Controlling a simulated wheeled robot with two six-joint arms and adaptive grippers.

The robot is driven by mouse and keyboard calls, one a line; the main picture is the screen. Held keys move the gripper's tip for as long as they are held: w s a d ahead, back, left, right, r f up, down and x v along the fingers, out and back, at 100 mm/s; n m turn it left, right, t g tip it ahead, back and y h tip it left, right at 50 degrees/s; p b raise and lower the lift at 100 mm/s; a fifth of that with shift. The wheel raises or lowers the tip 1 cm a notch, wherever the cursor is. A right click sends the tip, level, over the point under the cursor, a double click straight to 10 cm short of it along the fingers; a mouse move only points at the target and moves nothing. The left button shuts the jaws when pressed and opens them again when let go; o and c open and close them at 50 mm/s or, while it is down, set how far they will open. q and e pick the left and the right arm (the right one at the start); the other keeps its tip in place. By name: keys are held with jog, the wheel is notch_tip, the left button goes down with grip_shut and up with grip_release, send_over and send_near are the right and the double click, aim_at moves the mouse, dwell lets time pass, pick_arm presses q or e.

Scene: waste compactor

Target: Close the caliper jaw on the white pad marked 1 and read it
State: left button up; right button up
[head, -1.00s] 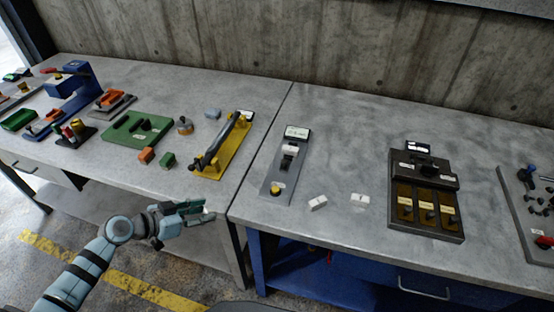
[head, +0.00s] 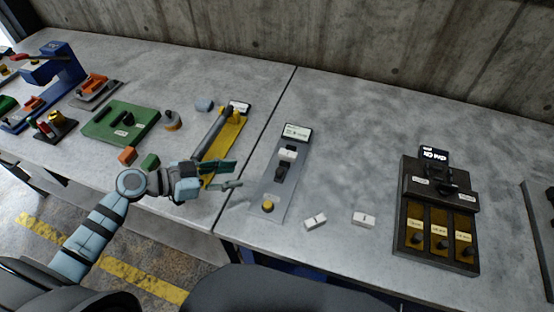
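The caliper is a long grey plate (head: 263,190) on the bench with a display (head: 297,133) at its far end. A white pad (head: 287,154) lies at its jaw, by a dark slider (head: 281,173); its mark is too small to read surely. A yellow knob (head: 267,206) is at the near end. Two loose white pads, one tilted (head: 315,221) and one squarer (head: 364,218), lie to the right, with small marks. My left gripper (head: 234,176) is open and empty, just left of the caliper plate and apart from it. My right gripper is not in view.
A yellow fixture with a grey bar (head: 235,132) stands behind my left gripper. A green plate (head: 121,122), an orange block (head: 127,155) and a green block (head: 150,161) are left. A dark rack (head: 437,222) stands at right. The bench between caliper and rack is mostly clear.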

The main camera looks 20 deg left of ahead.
pick_arm(q)
jog(key=p, duration=0.1)
send_near(277, 171)
jog(key=x, duration=0.3)
jog(key=shift+d+r, duration=0.1)
jog(key=shift+d, duration=0.2)
jog(key=x, duration=0.5)
jog(key=shift+w+f, duration=0.35)
jog(key=shift+s+a+r, duration=0.1)
jog(key=shift+s+r, duration=0.05)
jog(key=shift+s, duration=0.1)
jog(key=shift+c, duration=0.6)
jog(key=shift+w, duration=0.1)
grip_shut()
jog(key=w+b, duration=0.1)
jog(key=b, duration=0.1)
jog(key=w+b, duration=0.1)
jog(key=shift+w+f+b, duration=0.3)
jog(key=shift+w+b, duration=0.05)
jog(key=shift+w, duration=0.05)
jog(key=shift+s+r, duration=0.15)
jog(key=shift+r, duration=0.25)
jog(key=shift+o, duration=0.6)
grip_release()
jog(key=shift+w, duration=0.2)
jog(key=shift+w+f, duration=0.1)
jog(key=shift+f, duration=0.05)
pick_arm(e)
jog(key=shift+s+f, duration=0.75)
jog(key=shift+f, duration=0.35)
